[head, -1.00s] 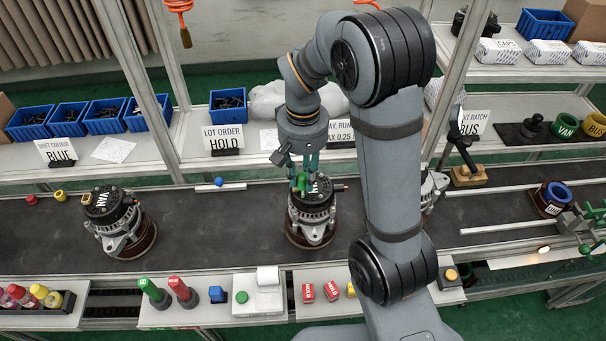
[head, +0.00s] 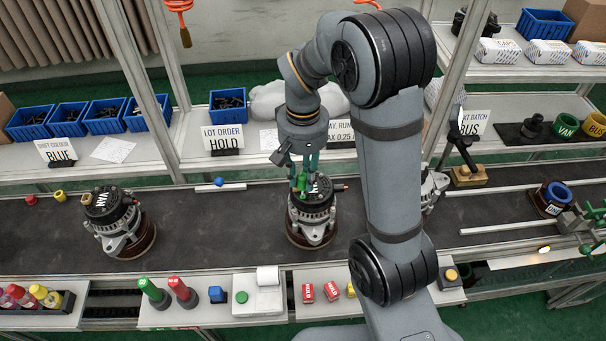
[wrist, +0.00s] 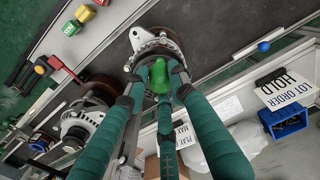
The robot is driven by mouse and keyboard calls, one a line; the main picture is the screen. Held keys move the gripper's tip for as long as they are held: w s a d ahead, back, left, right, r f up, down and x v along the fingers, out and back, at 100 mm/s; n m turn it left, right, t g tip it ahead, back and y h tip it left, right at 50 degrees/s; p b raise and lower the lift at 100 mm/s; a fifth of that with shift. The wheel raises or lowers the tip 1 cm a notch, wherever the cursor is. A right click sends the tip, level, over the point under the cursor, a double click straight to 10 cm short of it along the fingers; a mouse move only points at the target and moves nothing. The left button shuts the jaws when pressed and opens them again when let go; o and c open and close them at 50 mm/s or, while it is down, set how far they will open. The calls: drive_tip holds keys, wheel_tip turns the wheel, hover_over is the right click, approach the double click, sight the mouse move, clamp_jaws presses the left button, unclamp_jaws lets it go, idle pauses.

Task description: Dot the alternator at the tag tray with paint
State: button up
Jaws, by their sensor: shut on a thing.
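My gripper (head: 303,177) has green-padded fingers and is shut on a green paint marker (wrist: 158,75), whose rounded green body shows between the fingers in the wrist view. The marker is upside-down or upright; I cannot tell which. It is over the top of the middle alternator (head: 312,215), which has a black top labelled VAN and stands on a brown round base on the belt. Whether the marker touches the top is hidden by the fingers. In the wrist view the alternator's metal rim (wrist: 155,42) shows just beyond the fingertips.
Another VAN alternator (head: 120,222) stands to the left, and a third (head: 434,188) is partly behind my arm. The belt between the left and middle alternators is clear.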

idle(0.3)
wheel_tip(320, 180, up, 5)
drive_tip(key=p, duration=0.4)
idle(0.7)
